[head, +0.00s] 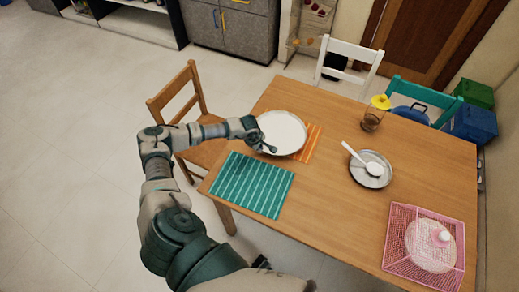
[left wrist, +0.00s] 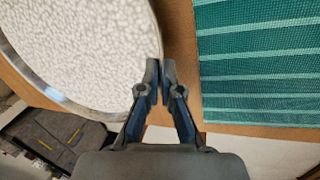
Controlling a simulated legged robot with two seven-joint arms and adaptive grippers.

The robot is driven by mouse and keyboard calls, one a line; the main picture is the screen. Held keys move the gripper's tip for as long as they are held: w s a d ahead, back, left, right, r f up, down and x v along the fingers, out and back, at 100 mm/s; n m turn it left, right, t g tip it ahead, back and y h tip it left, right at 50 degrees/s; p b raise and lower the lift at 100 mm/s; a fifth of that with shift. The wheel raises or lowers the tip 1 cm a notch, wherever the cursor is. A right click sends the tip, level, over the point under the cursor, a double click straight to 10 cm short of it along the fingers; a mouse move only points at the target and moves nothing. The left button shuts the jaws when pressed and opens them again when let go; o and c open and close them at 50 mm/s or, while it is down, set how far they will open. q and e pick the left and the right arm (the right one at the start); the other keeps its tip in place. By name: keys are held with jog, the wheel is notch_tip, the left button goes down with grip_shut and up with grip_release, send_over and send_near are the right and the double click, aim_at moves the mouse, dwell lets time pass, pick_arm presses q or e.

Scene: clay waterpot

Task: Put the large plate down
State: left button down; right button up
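The large plate (head: 282,133) is white with a speckled face and a grey rim. In the head view it overlaps the orange striped placemat (head: 313,141) at the table's far left; whether it touches the mat cannot be told. In the left wrist view the large plate (left wrist: 85,45) fills the upper left. My left gripper (head: 270,148) is at the plate's near edge. In the left wrist view its fingers (left wrist: 160,68) are close together with the rim between them, one finger over the plate and one outside it. My right gripper is not in view.
A teal striped placemat (head: 252,185) lies bare on the wooden table (head: 335,205).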

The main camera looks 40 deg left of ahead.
pick_arm(q)
jog(key=shift+a+f, duration=0.1)
jog(key=shift+f, duration=0.55)
jog(key=shift+a+f, duration=0.2)
jog(key=shift+a, duration=0.1)
jog(key=c, duration=1.3)
grip_release()
jog(key=shift+a+f, duration=0.1)
jog(key=shift+d, duration=0.2)
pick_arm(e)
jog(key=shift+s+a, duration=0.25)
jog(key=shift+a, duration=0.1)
pick_arm(q)
jog(key=shift+d, duration=0.1)
jog(key=shift+d+r, duration=0.1)
jog(key=shift+r, duration=0.25)
jog(key=v, duration=1.1)
jog(key=shift+s+r, duration=0.15)
jog(key=shift+r, duration=0.1)
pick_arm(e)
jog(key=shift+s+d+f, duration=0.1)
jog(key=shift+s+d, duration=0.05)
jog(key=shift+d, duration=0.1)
